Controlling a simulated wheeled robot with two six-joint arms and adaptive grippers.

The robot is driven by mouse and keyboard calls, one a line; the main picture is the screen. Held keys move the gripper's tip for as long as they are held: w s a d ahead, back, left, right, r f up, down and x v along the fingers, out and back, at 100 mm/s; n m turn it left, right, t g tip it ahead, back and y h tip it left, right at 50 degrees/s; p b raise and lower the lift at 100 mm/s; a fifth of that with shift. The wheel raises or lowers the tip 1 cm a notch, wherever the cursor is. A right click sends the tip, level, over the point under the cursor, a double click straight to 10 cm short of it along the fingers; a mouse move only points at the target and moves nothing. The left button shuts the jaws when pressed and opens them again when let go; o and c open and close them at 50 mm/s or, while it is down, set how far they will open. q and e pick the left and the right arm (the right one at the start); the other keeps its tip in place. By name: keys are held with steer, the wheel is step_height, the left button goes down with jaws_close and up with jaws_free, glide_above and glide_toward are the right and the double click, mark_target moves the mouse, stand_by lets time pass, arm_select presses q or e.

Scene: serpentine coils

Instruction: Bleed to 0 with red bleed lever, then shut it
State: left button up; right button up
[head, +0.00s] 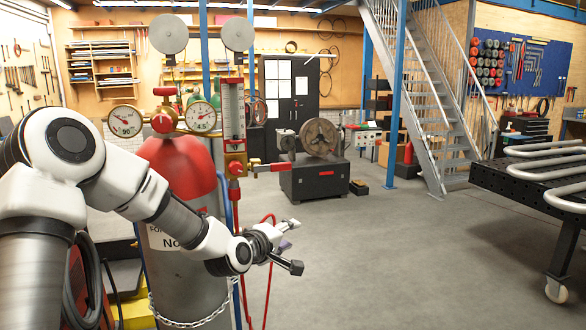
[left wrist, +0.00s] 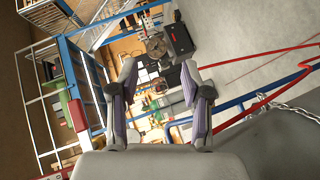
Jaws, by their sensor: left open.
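The red bleed lever (head: 270,167) sticks out to the right, about level, from the valve block under the flow tube (head: 233,108). Two round gauges flank the red regulator knob (head: 163,121): a left gauge (head: 125,121) and a right gauge (head: 201,117). Their needles are too small to read surely. They sit above the red-topped grey cylinder (head: 185,260). My left gripper (head: 294,246) is open and empty, below the lever and slightly right of it, apart from it. In the left wrist view its spread fingers (left wrist: 160,82) have nothing between them. My right gripper is out of view.
Red and blue hoses (head: 269,270) hang beside the cylinder, close to my left gripper. A chain (head: 200,319) wraps the cylinder low down. A dark machine block (head: 314,180) stands behind. A black table with metal coils (head: 530,178) is at right. The middle floor is clear.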

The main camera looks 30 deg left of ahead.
mark_target(280, 168)
arm_select(q)
steer(key=a+r+n+t+y, duration=0.1)
steer(key=a+r+n+t, duration=0.15)
steer(key=r, duration=0.45)
steer(key=a+r+n+t, duration=0.1)
steer(key=a+r, duration=0.2)
steer(key=r, duration=0.4)
steer(key=w+p, duration=0.1)
steer(key=w, duration=0.1)
steer(key=w+p, duration=0.1)
steer(key=w, duration=0.1)
steer(key=w+p, duration=0.1)
steer(key=w, duration=0.2)
steer(key=shift+a+r+p, duration=0.1)
steer(key=shift+a+p, duration=0.2)
steer(key=shift+w+a, duration=0.1)
steer(key=shift+w, duration=0.05)
jaws_close()
